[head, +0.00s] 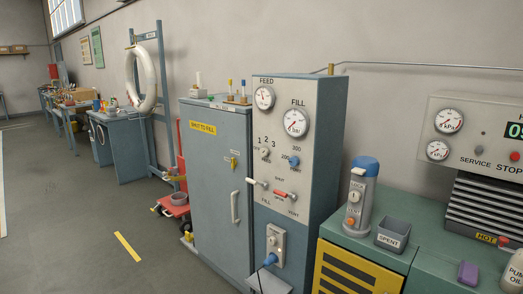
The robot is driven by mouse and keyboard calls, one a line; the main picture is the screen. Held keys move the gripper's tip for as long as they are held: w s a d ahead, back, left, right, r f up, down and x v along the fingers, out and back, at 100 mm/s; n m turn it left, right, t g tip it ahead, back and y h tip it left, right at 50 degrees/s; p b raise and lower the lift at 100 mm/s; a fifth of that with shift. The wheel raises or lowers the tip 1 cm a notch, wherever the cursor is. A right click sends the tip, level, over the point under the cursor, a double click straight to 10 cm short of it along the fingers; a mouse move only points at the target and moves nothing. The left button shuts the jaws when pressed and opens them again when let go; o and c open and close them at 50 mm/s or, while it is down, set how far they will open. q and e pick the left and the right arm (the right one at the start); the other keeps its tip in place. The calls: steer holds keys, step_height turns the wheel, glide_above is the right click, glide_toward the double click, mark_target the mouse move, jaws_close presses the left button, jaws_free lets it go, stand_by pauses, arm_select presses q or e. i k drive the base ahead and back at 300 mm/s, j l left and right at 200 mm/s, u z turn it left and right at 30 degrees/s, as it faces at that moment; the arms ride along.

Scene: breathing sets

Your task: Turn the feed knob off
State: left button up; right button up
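A tall grey fill panel (277,219) stands in the middle of the head view. A gauge labelled FEED (264,98) is at its upper left and a larger gauge labelled FILL (296,122) is to its right. Below the FEED gauge is a small pale knob (264,153) with the marks 1, 2 and 3 around it. I cannot read its pointer clearly. A blue knob (294,161) marked 200 and 300 is to its right. No knob is legibly labelled as the feed knob. Neither of my grippers is in view.
A white lever (257,182) and a red lever (286,194) are below the knobs. A shut grey cabinet (216,178) adjoins on the left. A green bench (373,246) with a grey-blue canister (358,200) stands on the right. The floor at left is open.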

mark_target(264, 152)
steer(key=i+j+z, duration=0.1)
steer(key=i+j, duration=0.35)
steer(key=j, duration=0.25)
steer(key=i+j+z, duration=0.25)
steer(key=i+j, duration=0.2)
steer(key=j, duration=0.25)
steer(key=i+j+z, duration=0.1)
steer(key=j, duration=0.3)
steer(key=i+j, duration=0.25)
steer(key=j, duration=0.15)
steer(key=i+j+z, duration=0.15)
steer(key=j, duration=0.25)
